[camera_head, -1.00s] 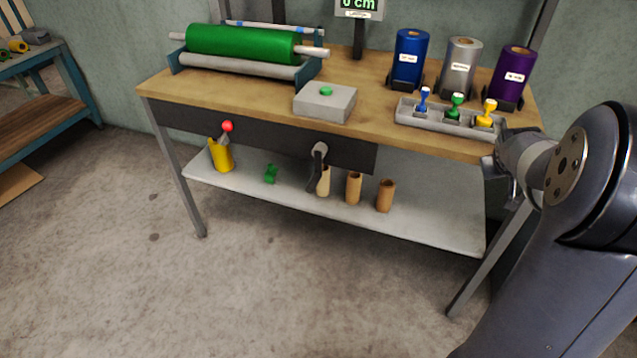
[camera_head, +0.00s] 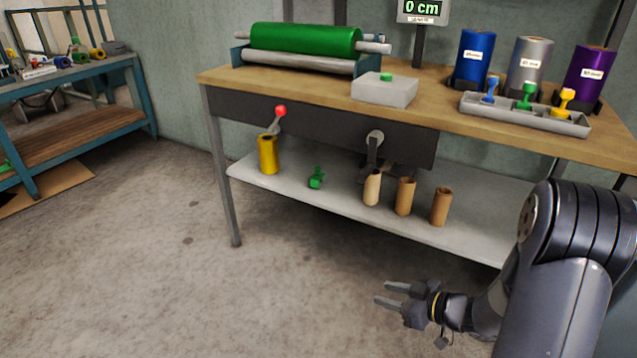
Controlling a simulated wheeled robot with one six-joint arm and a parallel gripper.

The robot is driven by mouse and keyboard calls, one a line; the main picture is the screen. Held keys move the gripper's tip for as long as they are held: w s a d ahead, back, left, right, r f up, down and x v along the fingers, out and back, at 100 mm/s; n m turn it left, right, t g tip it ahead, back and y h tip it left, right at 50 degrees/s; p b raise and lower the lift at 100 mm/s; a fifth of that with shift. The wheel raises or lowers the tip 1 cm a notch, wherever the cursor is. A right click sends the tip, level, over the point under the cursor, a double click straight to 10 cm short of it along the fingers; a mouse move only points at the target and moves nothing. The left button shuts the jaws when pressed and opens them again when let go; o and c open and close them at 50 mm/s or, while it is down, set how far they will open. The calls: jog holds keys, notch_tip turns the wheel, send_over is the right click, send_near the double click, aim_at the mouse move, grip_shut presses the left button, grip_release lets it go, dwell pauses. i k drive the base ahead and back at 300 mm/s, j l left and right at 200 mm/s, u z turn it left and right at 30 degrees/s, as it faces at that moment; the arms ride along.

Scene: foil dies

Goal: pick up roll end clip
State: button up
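A small green piece (camera_head: 317,177), which looks like the roll end clip, sits on the grey lower shelf (camera_head: 350,204) of the workbench. It stands between a yellow cylinder (camera_head: 268,155) and several tan cardboard tubes. My gripper (camera_head: 383,293) is in front of and below the shelf, over the bare floor, pointing left. Its two fingers are apart with nothing between them. It is well clear of the green piece.
Above the shelf, a lever with a red knob (camera_head: 281,111) and a crank handle (camera_head: 373,146) hang at the bench front. The cardboard tubes (camera_head: 405,196) stand right of the clip. A bench leg (camera_head: 224,170) is at left. Floor in front is clear.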

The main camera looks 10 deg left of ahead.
aim_at(317, 177)
jog(key=j+u, duration=0.15)
jog(key=u, duration=0.25)
jog(key=i+u, duration=0.15)
jog(key=u, duration=0.3)
jog(key=i+j+u, duration=0.15)
jog(key=u, duration=0.25)
jog(key=i+u, duration=0.2)
jog(key=i, duration=0.75)
jog(key=i+j+z, duration=0.1)
jog(key=i+z, duration=0.2)
jog(key=i+j+z, duration=0.15)
jog(key=i+z, duration=0.3)
jog(key=z, duration=0.3)
jog(key=j+z, duration=0.1)
jog(key=z, duration=0.3)
jog(key=i+j+z, duration=0.1)
jog(key=z, duration=0.3)
jog(key=i+j+z, duration=0.1)
jog(key=z, duration=0.35)
jog(key=j+z, duration=0.1)
jog(key=z, duration=0.3)
